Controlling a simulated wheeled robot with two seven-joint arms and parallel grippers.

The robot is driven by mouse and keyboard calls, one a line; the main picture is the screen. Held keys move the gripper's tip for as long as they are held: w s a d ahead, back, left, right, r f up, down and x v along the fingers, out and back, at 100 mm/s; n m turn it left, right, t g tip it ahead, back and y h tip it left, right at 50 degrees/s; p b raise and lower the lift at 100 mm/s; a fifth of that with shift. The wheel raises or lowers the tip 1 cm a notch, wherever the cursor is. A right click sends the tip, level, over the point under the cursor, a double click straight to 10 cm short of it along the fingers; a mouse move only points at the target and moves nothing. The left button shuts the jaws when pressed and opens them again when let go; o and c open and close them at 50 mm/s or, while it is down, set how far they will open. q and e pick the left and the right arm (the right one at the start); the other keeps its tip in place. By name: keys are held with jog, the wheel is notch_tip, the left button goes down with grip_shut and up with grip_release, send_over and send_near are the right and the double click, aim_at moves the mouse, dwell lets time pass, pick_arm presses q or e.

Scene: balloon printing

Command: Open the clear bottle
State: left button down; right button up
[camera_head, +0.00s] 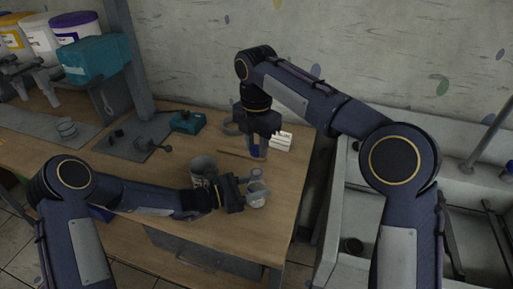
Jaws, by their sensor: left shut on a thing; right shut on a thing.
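A small clear, whitish container (257,199), likely the clear bottle, is at my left gripper (248,189) near the right end of the wooden table. That gripper is shut on it, and its fingers partly hide it. My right gripper (257,148) reaches down from above, behind the left one, and is shut on a small bluish thing (255,152). The fingers cover most of that thing, so I cannot tell whether it is a bottle or a cap. The two grippers are apart.
A grey can (203,168) stands just behind my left wrist. A white block (282,141) lies right of my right gripper. A teal device (188,122) and a grey press stand (140,137) are farther left. A grey sink (365,200) adjoins on the right. The front table (255,238) is bare.

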pick_arm(q)
jog(key=c, duration=0.6)
grip_release()
